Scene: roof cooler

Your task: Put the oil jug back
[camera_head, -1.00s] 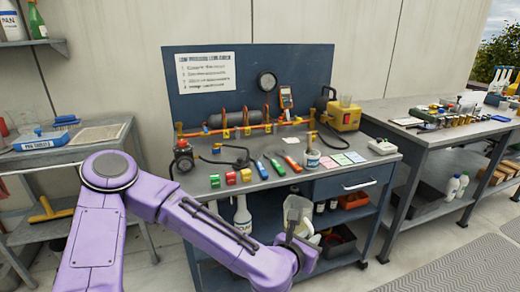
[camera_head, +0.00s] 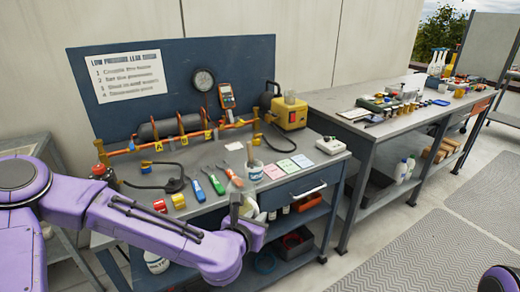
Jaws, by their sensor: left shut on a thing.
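My left arm reaches in from the left, and its gripper (camera_head: 243,207) is at the front edge of the blue workbench (camera_head: 275,189). It is shut on a pale, translucent jug (camera_head: 252,208), which I take to be the oil jug. My wrist hides most of the jug. The jug is in front of the bench, near the drawer's left end and the lower shelf. I cannot tell whether it touches the bench. My right gripper is out of view; only a purple bit of my right arm shows at the bottom right.
The bench top holds a pipe rig, a yellow pump (camera_head: 290,113), coloured tools, cards and a white cup (camera_head: 255,171).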

